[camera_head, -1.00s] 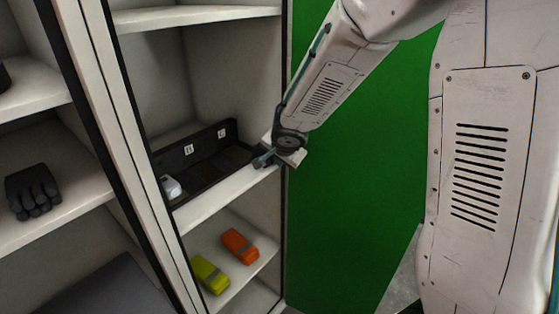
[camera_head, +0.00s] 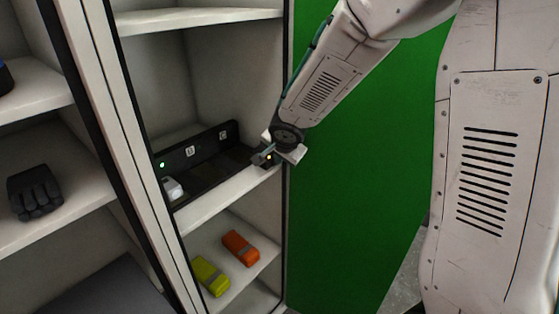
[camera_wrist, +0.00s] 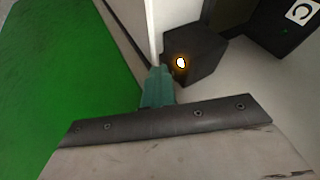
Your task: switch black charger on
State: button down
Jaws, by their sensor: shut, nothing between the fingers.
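The black charger (camera_head: 205,167) is a long dark tray with a raised back panel, lying on the middle shelf. Its panel has white letter labels and a lit green light at the left end. A small black box (camera_wrist: 195,57) with a glowing orange light is at the right end of that shelf; it also shows in the head view (camera_head: 270,160), partly hidden. My gripper (camera_wrist: 160,78) is shut and empty, its teal fingertips close beside the box's lit face. I cannot tell whether they touch. In the head view my gripper (camera_head: 262,156) is at the shelf's right front.
A white object (camera_head: 173,188) sits in the charger's left bay. Orange (camera_head: 240,246) and yellow-green (camera_head: 210,275) packs lie on the shelf below. A black glove (camera_head: 35,190) lies in the left cabinet. A green panel (camera_head: 350,190) stands close right of the shelf.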

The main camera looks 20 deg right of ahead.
dwell(0.3)
jog(key=s+d+r, duration=0.1)
jog(key=s+r, duration=0.7)
jog(key=s, duration=0.1)
jog(key=shift+r, duration=0.4)
jog(key=shift+s+d+f, duration=0.2)
jog(key=shift+s+f, duration=0.05)
jog(key=shift+f, duration=0.4)
